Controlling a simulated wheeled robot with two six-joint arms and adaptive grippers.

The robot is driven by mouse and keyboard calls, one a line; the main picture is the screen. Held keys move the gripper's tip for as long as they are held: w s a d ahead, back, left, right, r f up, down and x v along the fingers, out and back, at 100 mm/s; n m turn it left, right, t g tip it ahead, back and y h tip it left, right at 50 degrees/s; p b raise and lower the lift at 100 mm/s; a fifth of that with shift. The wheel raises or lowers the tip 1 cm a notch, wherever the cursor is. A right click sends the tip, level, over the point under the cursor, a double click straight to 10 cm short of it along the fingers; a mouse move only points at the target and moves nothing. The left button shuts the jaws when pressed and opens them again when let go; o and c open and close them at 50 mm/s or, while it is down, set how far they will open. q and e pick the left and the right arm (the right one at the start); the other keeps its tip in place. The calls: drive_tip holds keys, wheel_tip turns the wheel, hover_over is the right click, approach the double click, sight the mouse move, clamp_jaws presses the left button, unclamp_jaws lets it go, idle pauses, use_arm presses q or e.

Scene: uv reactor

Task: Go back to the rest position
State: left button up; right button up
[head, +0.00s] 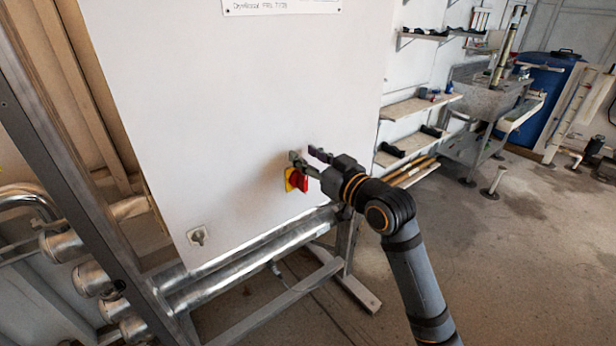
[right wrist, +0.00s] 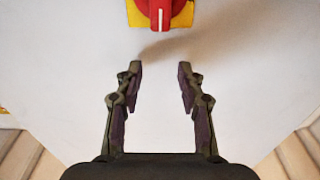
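My right gripper (head: 303,160) is in front of the white panel (head: 250,95), close to a red rotary switch (head: 298,181) on a yellow plate (head: 289,176). In the right wrist view the gripper (right wrist: 160,75) is open, with nothing between its fingers. There the red switch (right wrist: 160,12) shows at the top edge, beyond the fingertips, and is partly cut off by the frame. Its white mark points down in that view. The fingers look apart from the switch. My left gripper is not in view.
A socket (head: 197,235) sits low on the panel. Metal pipes (head: 250,250) and a steel frame (head: 275,302) run beneath it. Shelves (head: 415,106), a steel sink unit (head: 480,105) and a blue barrel (head: 548,90) stand behind on the right. Bare concrete floor (head: 520,250) lies right of my arm.

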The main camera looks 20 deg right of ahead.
drive_tip(key=shift+r, duration=1.4)
